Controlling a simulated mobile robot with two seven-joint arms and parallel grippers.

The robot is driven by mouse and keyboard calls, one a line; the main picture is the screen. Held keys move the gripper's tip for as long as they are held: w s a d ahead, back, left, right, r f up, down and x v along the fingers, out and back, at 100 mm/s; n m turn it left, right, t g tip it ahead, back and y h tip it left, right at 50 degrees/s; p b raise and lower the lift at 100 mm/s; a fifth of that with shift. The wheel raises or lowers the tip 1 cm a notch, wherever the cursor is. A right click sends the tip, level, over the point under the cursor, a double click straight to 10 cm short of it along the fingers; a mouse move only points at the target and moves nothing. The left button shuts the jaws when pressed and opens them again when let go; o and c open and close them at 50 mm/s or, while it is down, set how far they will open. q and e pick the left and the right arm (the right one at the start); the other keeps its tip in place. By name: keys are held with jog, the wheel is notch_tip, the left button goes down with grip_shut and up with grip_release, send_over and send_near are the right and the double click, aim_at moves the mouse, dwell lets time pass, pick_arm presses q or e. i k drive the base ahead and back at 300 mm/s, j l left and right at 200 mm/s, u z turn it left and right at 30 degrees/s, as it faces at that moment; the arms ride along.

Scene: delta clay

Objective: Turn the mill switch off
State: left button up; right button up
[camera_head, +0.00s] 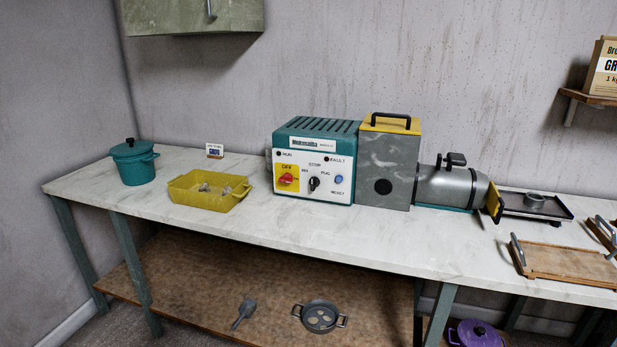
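The mill (388,165) stands on the workbench right of centre, a grey housing with a yellow top and a black handle. Its teal and white control box (315,160) adjoins it on the left. A red rotary switch (286,179) sits on a yellow plate with lettering that seems to read OFF. A black selector knob (314,183) and a blue button (338,179) are to its right. The exact setting of the red switch is too small to tell. Neither of my grippers is in view.
A yellow tray (188,197) with small lumps and a teal lidded pot (134,162) stand to the left. A grey cylinder (445,187) adjoins the mill's right side. A wooden tray (570,264) lies front right. The bench top (300,225) before the control box is clear.

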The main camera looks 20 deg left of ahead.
aim_at(287, 177)
jog(key=u, duration=0.85)
